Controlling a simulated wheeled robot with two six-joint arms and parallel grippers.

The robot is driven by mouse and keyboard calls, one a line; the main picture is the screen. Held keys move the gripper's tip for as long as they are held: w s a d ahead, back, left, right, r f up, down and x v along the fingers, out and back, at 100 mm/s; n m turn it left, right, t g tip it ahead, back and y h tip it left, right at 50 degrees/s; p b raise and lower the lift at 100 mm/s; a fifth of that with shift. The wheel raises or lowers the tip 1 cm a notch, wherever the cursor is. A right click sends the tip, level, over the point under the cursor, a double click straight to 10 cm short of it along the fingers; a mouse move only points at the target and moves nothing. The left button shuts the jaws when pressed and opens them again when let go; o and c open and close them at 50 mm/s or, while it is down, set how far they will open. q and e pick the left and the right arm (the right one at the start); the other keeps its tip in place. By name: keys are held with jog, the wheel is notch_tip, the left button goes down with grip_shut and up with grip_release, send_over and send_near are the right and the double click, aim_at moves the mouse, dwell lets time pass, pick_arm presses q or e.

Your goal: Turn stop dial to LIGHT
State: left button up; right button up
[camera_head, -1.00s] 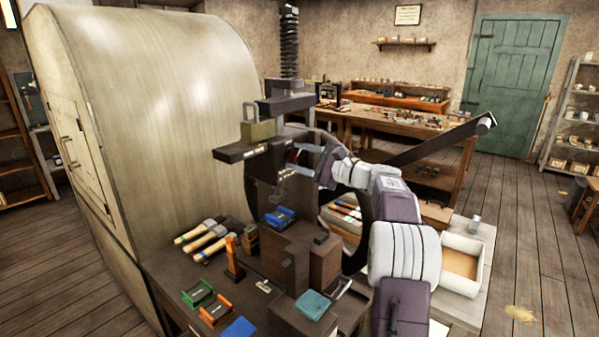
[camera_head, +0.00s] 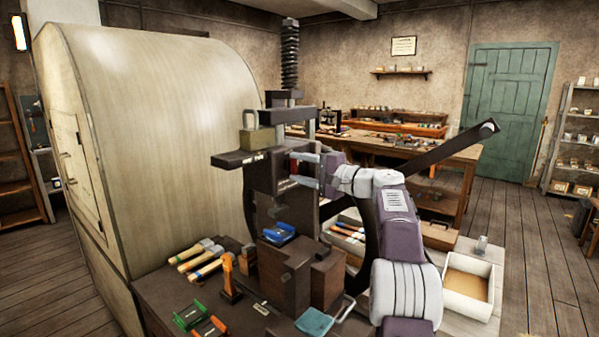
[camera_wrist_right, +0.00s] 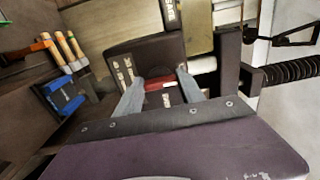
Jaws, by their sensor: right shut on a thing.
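The press (camera_head: 240,158) stands on the bench, with a dark head and a tall screw. The stop dial (camera_wrist_right: 160,85) is a small dark part with a red mark on the press's side. It shows in the right wrist view between my fingertips, partly covered by them. White labels sit near it, too small to read, so I cannot tell which setting it points at. My right gripper (camera_head: 300,170) reaches in from the right and is shut on the dial, one finger on each side. It also shows in the right wrist view (camera_wrist_right: 160,87). My left gripper is not in view.
A large rounded cabinet (camera_head: 150,130) stands left of the press. A long dark lever (camera_head: 440,148) extends right, behind my arm. Wood-handled tools (camera_head: 198,258), an orange-handled tool (camera_head: 229,277), a blue tray (camera_head: 279,233) and a teal cloth (camera_head: 314,321) crowd the bench. A white box (camera_head: 468,285) stands at right.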

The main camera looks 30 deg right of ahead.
dwell(0.5)
jog(key=o, duration=1.4)
jog(key=shift+c, duration=0.2)
jog(key=shift+s, duration=0.1)
jog(key=b+v, duration=0.2)
jog(key=v, duration=0.6)
jog(key=shift+s, duration=0.4)
jog(key=shift+d, duration=0.15)
